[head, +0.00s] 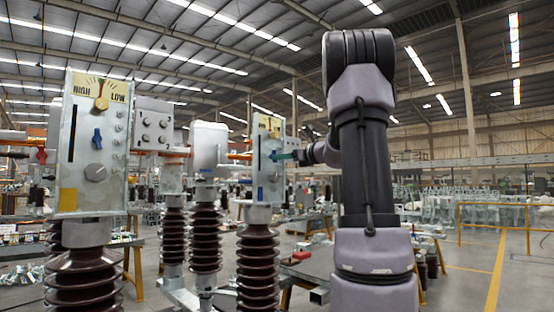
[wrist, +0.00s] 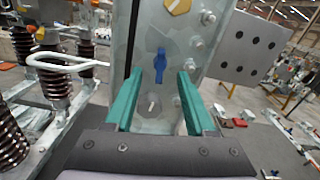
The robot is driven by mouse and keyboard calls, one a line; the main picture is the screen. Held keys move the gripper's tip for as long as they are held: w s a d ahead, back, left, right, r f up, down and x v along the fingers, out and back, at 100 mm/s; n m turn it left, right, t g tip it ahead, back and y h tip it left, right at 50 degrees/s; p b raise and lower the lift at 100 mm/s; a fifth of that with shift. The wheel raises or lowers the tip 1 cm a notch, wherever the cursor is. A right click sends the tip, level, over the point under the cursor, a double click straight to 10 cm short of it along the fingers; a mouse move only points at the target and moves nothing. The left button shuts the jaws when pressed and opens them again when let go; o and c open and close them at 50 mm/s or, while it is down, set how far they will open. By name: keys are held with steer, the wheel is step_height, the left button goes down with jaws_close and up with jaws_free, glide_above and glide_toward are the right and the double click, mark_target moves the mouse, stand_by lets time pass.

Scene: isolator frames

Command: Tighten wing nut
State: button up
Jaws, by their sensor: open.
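The blue wing nut (wrist: 160,62) is on the grey metal panel (wrist: 146,82) in the wrist view, its wings pointing roughly up and down. My gripper (wrist: 172,76) is open, with two teal fingers pointing at the panel. No object is between the fingers. In the head view my gripper (head: 287,156) is at the right side of the farther panel (head: 262,180), seen edge-on. A nearer, similar panel (head: 72,195) bears a HIGH/LOW dial (head: 102,94) and another blue wing nut (head: 97,139).
A grey knob (wrist: 152,106) is below the wing nut, close to the left finger. Several bolts line the panel's right side, and a yellow hexagonal part (wrist: 177,6) is above. A bolted plate (wrist: 250,45) stands to the right. Brown ribbed insulators (head: 206,238) stand at left.

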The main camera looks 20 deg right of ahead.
steer(key=v, duration=0.6)
steer(key=shift+s, duration=0.35)
steer(key=shift+o, duration=0.3)
steer(key=shift+d, duration=0.1)
stand_by(0.5)
